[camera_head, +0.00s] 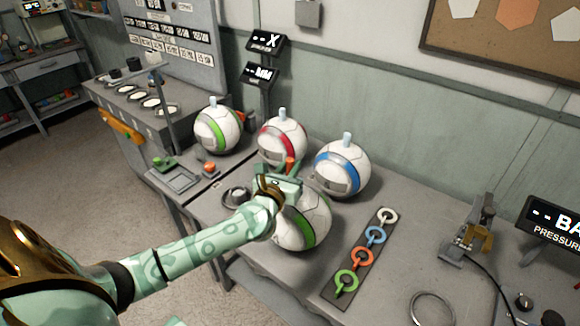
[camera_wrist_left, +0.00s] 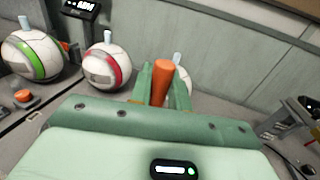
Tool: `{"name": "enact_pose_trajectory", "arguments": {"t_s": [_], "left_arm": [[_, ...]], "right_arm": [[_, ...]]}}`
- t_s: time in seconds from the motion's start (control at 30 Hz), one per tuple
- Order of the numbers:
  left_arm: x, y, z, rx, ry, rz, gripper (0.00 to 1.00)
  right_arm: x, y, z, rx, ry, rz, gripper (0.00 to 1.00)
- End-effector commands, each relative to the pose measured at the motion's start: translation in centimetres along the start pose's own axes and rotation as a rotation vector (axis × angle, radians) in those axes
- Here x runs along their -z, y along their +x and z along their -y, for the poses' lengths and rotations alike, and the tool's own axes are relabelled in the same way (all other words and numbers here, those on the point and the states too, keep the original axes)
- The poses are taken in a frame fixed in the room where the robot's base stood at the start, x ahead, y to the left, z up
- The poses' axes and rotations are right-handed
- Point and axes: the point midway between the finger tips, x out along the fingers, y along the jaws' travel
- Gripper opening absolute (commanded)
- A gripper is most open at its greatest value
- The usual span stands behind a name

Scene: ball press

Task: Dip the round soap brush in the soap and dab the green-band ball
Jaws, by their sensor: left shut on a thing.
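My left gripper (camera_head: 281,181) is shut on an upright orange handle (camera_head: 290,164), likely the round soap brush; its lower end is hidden. In the left wrist view the orange handle (camera_wrist_left: 161,82) stands between the green fingers (camera_wrist_left: 165,92). A white green-band ball (camera_head: 309,222) sits on the bench just below and beside the gripper, partly covered by it; I cannot tell whether the brush touches it. Another green-band ball (camera_head: 216,131) stands farther back left, and also shows in the left wrist view (camera_wrist_left: 36,56). A small dark round dish (camera_head: 236,196), possibly the soap, lies left of the gripper.
A red-band ball (camera_head: 283,137) and a blue-band ball (camera_head: 342,168) stand close behind the gripper. A strip with coloured rings (camera_head: 361,252) lies to the right. A metal clamp device (camera_head: 473,235) and a loose ring (camera_head: 433,308) are farther right. An orange knob (camera_head: 209,167) is at left.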

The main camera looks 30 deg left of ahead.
Motion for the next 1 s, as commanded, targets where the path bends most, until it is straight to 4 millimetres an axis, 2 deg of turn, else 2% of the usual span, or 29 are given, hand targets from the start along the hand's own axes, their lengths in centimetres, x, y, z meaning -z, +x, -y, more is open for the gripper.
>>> {"name": "enact_pose_trajectory", "arguments": {"t_s": [0.63, 1.0], "left_arm": [[0.08, 0.02, 0.00, -0.001, 0.000, 0.000, 0.00], [0.81, 0.02, 0.01, -0.001, 0.000, 0.000, 0.00]], "right_arm": [[0.03, -0.08, 0.05, 0.001, -0.001, -0.001, 0.36], [-0.08, 0.51, 0.13, 0.002, 0.000, 0.001, 0.36]]}}
